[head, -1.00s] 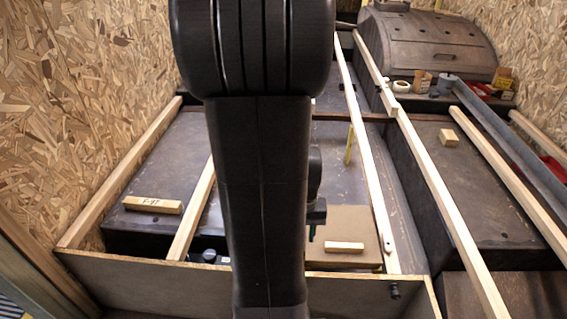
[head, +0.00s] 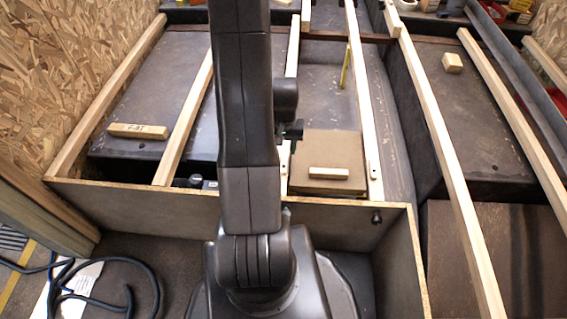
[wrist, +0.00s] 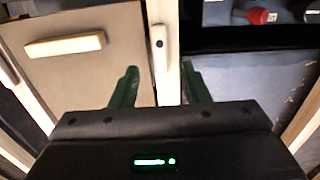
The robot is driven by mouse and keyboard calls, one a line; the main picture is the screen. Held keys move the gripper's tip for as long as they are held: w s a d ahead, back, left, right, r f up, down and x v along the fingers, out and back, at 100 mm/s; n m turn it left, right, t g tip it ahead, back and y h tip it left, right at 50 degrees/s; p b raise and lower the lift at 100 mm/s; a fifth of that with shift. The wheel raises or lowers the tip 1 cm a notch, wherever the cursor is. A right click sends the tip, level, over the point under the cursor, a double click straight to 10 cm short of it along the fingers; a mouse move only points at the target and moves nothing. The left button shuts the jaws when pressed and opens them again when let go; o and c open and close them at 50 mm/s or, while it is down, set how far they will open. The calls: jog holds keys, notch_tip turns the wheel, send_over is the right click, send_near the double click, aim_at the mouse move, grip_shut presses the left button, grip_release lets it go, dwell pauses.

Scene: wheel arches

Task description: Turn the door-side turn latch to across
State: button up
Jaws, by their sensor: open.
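In the wrist view, a pale wooden turn latch (wrist: 160,42) with a dark pivot lies lengthwise along a wooden rail (wrist: 172,75), beside the brown panel (wrist: 115,30). My gripper (wrist: 160,86) is open, its green fingers apart on either side of the rail, short of the latch in the picture. Nothing is between the fingers but the rail's view below. In the head view my gripper (head: 292,131) shows partly behind my arm, near the panel (head: 340,145); this latch is hard to make out there. Another latch (head: 373,170) lies along the rail right of the panel.
A wooden bar (head: 328,173) lies on the panel. A front board (head: 130,205) and several long rails bound the area. A loose block (head: 138,130) lies at left. A dark gap (wrist: 240,45) with a red-ended item (wrist: 258,16) is beside the rail.

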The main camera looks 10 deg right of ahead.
aim_at(284, 162)
notch_tip(284, 162, down, 8)
jog(key=shift+r+b, duration=0.1)
jog(key=shift+b, duration=0.8)
grip_shut()
